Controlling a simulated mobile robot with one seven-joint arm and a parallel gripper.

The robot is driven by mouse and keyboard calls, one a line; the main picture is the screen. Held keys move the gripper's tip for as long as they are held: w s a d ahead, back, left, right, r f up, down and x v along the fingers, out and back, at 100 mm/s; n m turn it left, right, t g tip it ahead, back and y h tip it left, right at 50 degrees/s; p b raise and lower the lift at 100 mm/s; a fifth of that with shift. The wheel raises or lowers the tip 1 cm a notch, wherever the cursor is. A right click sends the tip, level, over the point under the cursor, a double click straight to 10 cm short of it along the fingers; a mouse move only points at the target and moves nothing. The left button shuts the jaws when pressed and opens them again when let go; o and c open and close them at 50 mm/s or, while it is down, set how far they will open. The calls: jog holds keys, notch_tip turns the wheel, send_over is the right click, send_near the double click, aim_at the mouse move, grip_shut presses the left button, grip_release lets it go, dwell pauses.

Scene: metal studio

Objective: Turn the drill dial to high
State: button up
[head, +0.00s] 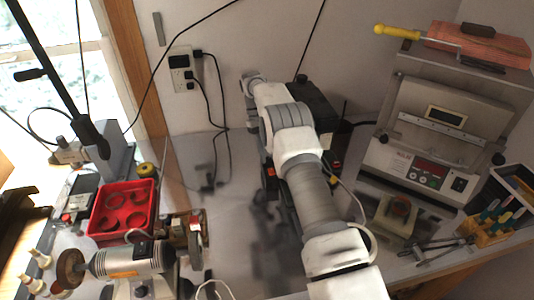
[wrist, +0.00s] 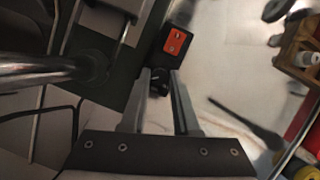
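In the wrist view my gripper (wrist: 160,76) has its two grey fingers apart, with a small black dial (wrist: 160,84) between the fingertips. I cannot tell whether the fingers touch the dial. Just beyond it is a black switch box with an orange-red plate (wrist: 175,41). Dark green machine parts lie to the left, apparently the drill's. In the head view a dark machine (head: 316,105), probably the drill, stands against the wall, mostly hidden behind my arm. My gripper is hidden there too, and so is the dial.
A shiny metal bar (wrist: 40,74) runs close on the left in the wrist view. In the head view a bench grinder (head: 125,262) and red tray (head: 122,210) are on the left. A control-panel machine (head: 425,165) stands right. Bare bench (head: 225,235) lies left of my arm.

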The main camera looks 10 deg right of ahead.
jog(key=o, duration=0.3)
jog(key=shift+o, duration=0.2)
